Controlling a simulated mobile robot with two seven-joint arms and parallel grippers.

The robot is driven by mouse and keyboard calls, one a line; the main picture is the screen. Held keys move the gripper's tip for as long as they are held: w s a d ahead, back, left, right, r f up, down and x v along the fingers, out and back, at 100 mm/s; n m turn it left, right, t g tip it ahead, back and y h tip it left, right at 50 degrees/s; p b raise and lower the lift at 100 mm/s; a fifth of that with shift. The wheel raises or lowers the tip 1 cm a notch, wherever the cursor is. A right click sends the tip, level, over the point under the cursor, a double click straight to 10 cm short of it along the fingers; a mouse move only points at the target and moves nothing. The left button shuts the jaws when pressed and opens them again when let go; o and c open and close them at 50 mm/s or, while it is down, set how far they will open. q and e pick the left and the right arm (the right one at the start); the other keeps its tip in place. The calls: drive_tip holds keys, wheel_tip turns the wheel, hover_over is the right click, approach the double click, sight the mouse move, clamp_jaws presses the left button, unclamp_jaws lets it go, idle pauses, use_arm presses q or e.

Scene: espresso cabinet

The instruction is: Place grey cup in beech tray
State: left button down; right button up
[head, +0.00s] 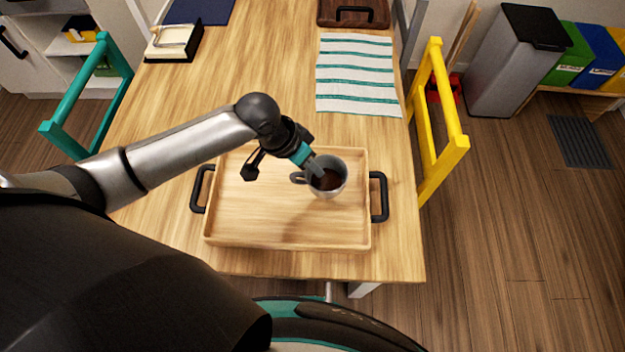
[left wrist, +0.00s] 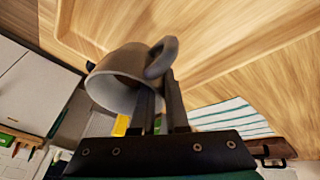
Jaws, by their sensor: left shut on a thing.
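The grey cup (head: 328,178) holds dark liquid and is over the right part of the beech tray (head: 260,215), handle pointing left in the head view. My left gripper (head: 316,168) comes down from the upper left and is shut on the cup's wall at the rim. The left wrist view shows the cup (left wrist: 120,75) between and beside the fingers (left wrist: 160,105), near its handle. The cup looks upright in the head view. I cannot tell whether its base touches the tray floor. My right gripper is not in view.
The tray has black handles (head: 379,196) at both ends and stands on a wooden table (head: 255,65). A striped cloth (head: 357,75) lies behind it. A yellow chair (head: 440,120) is at the right, a teal chair (head: 85,100) at the left. The tray's left part is bare.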

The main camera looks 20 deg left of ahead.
sight(313, 180)
use_arm(q)
drive_tip(key=shift+f+b, duration=0.75)
drive_tip(key=shift+f, duration=2.1)
drive_tip(key=shift+f, duration=0.15)
drive_tip(key=c, duration=0.9)
unclamp_jaws()
drive_tip(key=p+v, duration=0.3)
drive_tip(key=v, duration=0.9)
drive_tip(key=shift+d, duration=0.1)
